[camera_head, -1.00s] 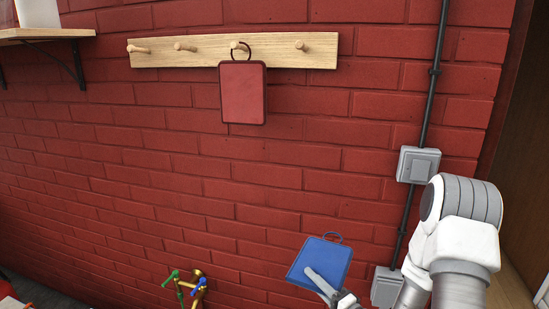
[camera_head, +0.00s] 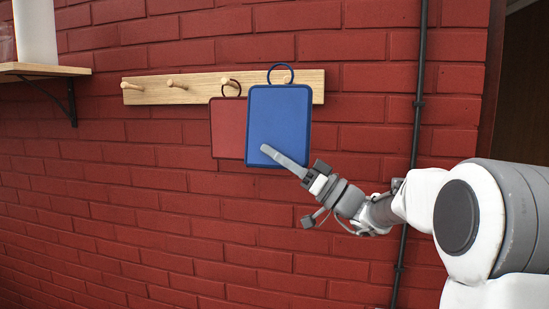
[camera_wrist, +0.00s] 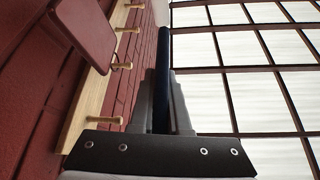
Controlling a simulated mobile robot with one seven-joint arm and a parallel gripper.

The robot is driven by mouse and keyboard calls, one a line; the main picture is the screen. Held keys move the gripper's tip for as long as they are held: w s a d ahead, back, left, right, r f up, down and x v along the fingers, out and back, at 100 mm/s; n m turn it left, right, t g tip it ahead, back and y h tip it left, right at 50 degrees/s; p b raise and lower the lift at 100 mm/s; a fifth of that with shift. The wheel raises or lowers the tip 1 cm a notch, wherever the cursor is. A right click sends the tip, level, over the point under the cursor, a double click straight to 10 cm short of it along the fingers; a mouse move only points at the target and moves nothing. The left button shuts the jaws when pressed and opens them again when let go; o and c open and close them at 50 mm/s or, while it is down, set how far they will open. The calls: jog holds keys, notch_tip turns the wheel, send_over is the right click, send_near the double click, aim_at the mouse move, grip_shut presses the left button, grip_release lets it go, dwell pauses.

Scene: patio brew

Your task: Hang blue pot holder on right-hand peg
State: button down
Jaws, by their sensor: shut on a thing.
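The blue pot holder (camera_head: 282,115) is upright in my gripper (camera_head: 272,154), with its ring at the top, in front of the right part of the peg board. One finger shows across its lower front. In the wrist view, my gripper (camera_wrist: 162,110) is shut on the holder (camera_wrist: 163,75), seen nearly edge-on as a dark strip. The right-hand peg (camera_wrist: 113,120) shows bare there, with a sideways gap between it and the holder. The ring is not on a peg as far as I can see.
A red pot holder (camera_head: 226,128) hangs by its ring on the neighbouring peg, partly behind the blue one. The wooden peg board (camera_head: 200,85) has bare pegs at its left. A shelf (camera_head: 45,70) is at left; a conduit (camera_head: 417,105) runs up the wall at right.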

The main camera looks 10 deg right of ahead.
jog(key=shift+r, duration=0.3)
jog(key=shift+w+d+p, duration=0.2)
jog(key=shift+w+p, duration=0.3)
jog(key=shift+p, duration=0.15)
jog(key=w+d+f+p, duration=0.2)
jog(key=w+d+p, duration=0.2)
jog(key=w, duration=0.5)
jog(key=shift+w+f+p, duration=0.2)
jog(key=shift+w+p, duration=0.15)
jog(key=shift+p, duration=0.95)
jog(key=shift+w+b, duration=0.1)
jog(key=shift+b, duration=0.3)
jog(key=c, duration=0.8)
grip_release()
